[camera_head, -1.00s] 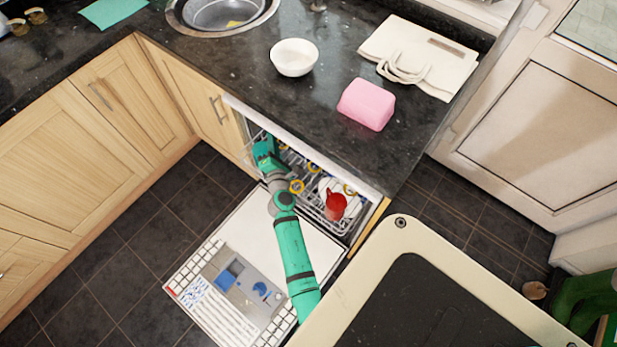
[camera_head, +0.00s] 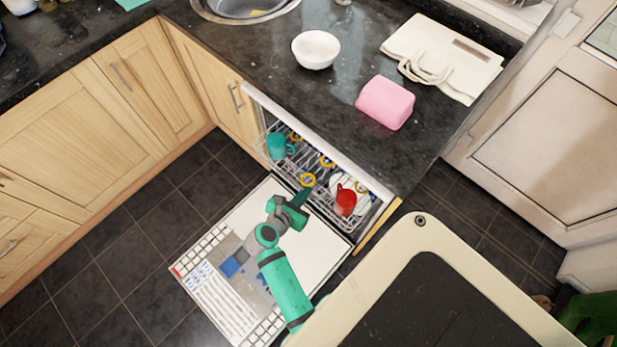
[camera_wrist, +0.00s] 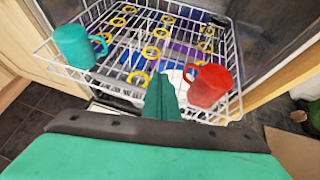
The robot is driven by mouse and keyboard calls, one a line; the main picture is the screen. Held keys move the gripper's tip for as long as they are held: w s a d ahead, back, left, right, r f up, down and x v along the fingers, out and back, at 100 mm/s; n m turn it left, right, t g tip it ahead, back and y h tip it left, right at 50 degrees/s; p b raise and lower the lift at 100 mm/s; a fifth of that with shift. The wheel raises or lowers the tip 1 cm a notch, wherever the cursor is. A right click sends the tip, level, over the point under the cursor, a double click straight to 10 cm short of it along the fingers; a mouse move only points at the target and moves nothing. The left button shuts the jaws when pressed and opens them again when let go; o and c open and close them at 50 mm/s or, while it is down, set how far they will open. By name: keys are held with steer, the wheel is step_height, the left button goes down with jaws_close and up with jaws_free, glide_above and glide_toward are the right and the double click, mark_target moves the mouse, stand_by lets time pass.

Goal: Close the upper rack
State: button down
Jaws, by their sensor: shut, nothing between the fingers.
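The upper rack (camera_head: 322,198) of the dishwasher is a white wire basket, pulled partly out under the counter. It also shows in the wrist view (camera_wrist: 235,103). A teal mug (camera_head: 277,147) stands at its left side and a red mug (camera_head: 346,201) at its right side; the wrist view shows the teal mug (camera_wrist: 73,46) and the red mug (camera_wrist: 208,86) too. My gripper (camera_head: 306,192) is shut and empty, at the middle of the rack's front edge. In the wrist view its fingertips (camera_wrist: 161,82) point at the rack between the mugs. I cannot tell whether they touch the wire.
The open dishwasher door (camera_head: 313,247) lies flat below the rack, under my arm. The dark counter (camera_head: 275,75) above holds a white bowl (camera_head: 315,50), a pink block (camera_head: 385,102) and a cream bag (camera_head: 445,58). Dark tiled floor (camera_head: 130,240) is clear at the left.

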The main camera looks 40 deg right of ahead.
steer(key=x, duration=0.7)
steer(key=r+x, duration=0.1)
steer(key=x, duration=0.3)
steer(key=shift+w+d+f, duration=0.1)
steer(key=shift+d+f, duration=0.1)
steer(key=shift+d, duration=0.45)
steer(key=shift+w+d, duration=0.1)
steer(key=d, duration=1.4)
steer(key=shift+w+f, duration=0.1)
steer(key=shift+w, duration=0.1)
steer(key=shift+d, duration=0.5)
steer(key=shift+r, duration=0.2)
